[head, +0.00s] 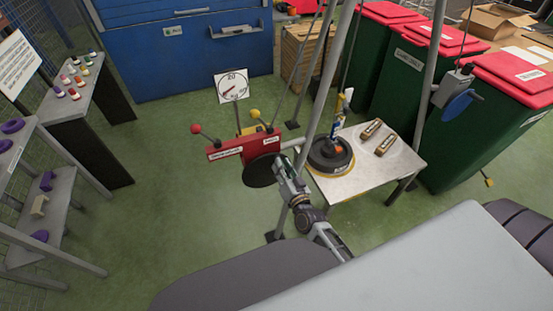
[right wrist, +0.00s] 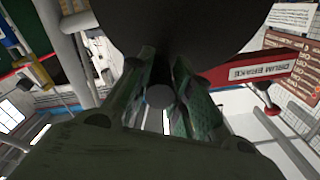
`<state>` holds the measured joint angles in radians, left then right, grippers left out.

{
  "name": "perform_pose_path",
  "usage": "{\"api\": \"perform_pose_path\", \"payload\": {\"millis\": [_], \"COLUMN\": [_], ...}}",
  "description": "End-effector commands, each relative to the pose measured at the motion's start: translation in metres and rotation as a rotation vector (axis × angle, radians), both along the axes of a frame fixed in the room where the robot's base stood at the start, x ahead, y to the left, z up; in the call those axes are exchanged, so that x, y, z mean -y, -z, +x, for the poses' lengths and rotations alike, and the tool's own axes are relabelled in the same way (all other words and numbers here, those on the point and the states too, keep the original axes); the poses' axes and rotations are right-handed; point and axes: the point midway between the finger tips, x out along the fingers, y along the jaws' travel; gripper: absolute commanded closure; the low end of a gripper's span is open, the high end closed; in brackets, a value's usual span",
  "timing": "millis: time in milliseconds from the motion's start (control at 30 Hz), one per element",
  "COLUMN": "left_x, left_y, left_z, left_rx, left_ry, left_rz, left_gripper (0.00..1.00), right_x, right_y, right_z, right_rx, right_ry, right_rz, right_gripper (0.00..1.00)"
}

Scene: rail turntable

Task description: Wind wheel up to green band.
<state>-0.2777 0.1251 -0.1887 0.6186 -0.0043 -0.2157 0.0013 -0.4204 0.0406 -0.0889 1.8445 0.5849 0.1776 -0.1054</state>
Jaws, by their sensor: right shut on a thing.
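A dark round wheel (head: 260,171) is at the front of a red box (head: 238,147) with white labels. My right gripper (head: 280,168) is at the right edge of this wheel. In the right wrist view the wheel's dark disc (right wrist: 185,25) fills the top, and both fingers are closed around a short dark round handle (right wrist: 160,96) in front of it. A white dial (head: 232,85) with a red needle stands behind the box. The needle points to the lower left; a green band is too small to make out. My left gripper is not in view.
Levers with a red knob (head: 196,129) and a yellow knob (head: 255,113) rise from the box. Slanted grey poles stand just right. A white table (head: 340,188) bears a dark round weight (head: 330,152). Green bins with red lids (head: 520,78) stand right.

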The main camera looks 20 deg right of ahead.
Motion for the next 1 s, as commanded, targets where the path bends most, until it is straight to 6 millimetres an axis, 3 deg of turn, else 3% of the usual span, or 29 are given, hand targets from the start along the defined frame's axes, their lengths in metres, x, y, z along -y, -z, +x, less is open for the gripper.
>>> {"api": "perform_pose_path", "payload": {"millis": [233, 700, 1000], "left_x": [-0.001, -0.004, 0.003], "left_y": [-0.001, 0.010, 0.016], "left_z": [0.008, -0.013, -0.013], "left_rx": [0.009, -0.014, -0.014], "left_ry": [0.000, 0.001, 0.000], "left_rz": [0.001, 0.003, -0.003], "left_gripper": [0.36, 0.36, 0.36], "right_x": [0.000, 0.013, 0.022], "right_y": [0.000, 0.012, 0.019], "right_z": [0.000, 0.000, -0.001], "right_rx": [0.000, -0.002, -0.004], "right_ry": [0.000, 0.000, 0.000], "right_rz": [0.001, 0.179, 0.304], "right_gripper": [1.00, 1.00, 1.00]}}
